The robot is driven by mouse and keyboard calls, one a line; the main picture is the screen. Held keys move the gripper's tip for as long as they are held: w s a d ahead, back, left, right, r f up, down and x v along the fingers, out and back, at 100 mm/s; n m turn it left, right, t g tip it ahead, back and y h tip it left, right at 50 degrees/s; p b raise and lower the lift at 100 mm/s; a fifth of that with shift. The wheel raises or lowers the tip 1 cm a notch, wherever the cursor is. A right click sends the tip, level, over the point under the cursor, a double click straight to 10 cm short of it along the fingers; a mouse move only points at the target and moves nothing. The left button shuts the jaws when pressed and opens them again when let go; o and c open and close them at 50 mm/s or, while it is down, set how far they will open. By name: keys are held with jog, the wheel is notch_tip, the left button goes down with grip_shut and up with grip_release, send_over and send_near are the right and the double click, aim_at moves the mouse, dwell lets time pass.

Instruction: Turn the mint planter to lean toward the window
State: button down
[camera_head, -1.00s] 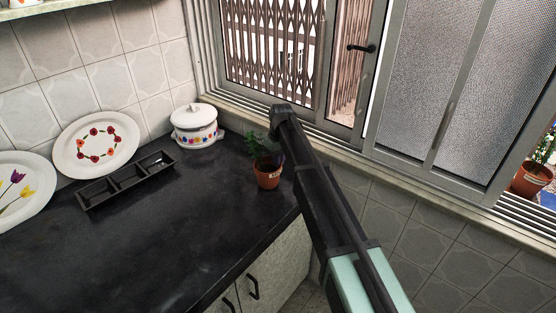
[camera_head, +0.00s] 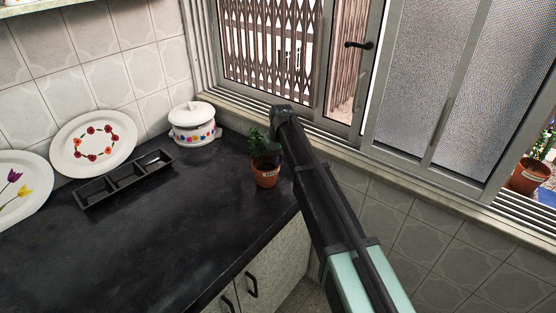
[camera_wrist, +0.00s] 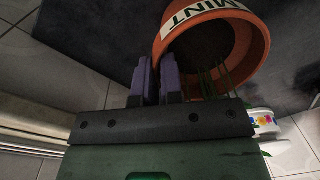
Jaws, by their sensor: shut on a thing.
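The mint planter (camera_head: 265,173) is a small terracotta pot with a pale label and a green leafy plant, near the counter's right edge below the window (camera_head: 280,45). In the wrist view, the planter (camera_wrist: 262,45) shows its orange rim, the word MINT, and green stems. My gripper (camera_wrist: 157,68) has its two fingers close together at the rim, shut on the planter. In the head view my arm covers the fingers and part of the plant's right side. The pot appears upright on the counter.
A white lidded pot (camera_head: 193,125) stands behind and left of the planter. A black divided tray (camera_head: 124,178) and decorated plates (camera_head: 93,143) are further left. Another potted plant (camera_head: 529,176) is at the far right by the window. The counter (camera_head: 150,245) in front is clear.

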jog(key=shift+f, duration=0.1)
jog(key=c, duration=1.2)
grip_release()
notch_tip(320, 180, up, 11)
jog(key=p, duration=1.1)
jog(key=s+d+m, duration=0.1)
jog(key=s+d, duration=0.5)
jog(key=s, duration=0.4)
jog(key=s+d+m, duration=0.1)
jog(key=s+d, duration=0.4)
jog(key=s, duration=0.6)
jog(key=s+d+m, duration=0.2)
jog(key=s+d, duration=0.4)
jog(key=s, duration=0.5)
jog(key=shift+d+f+h, duration=0.1)
jog(key=shift+d+h, duration=0.2)
jog(key=shift+h, duration=0.1)
jog(key=shift+s+d, duration=0.25)
jog(key=shift+d, duration=0.25)
jog(key=shift+s+d, duration=0.2)
jog(key=shift+d, duration=0.25)
jog(key=shift+w+a, duration=0.1)
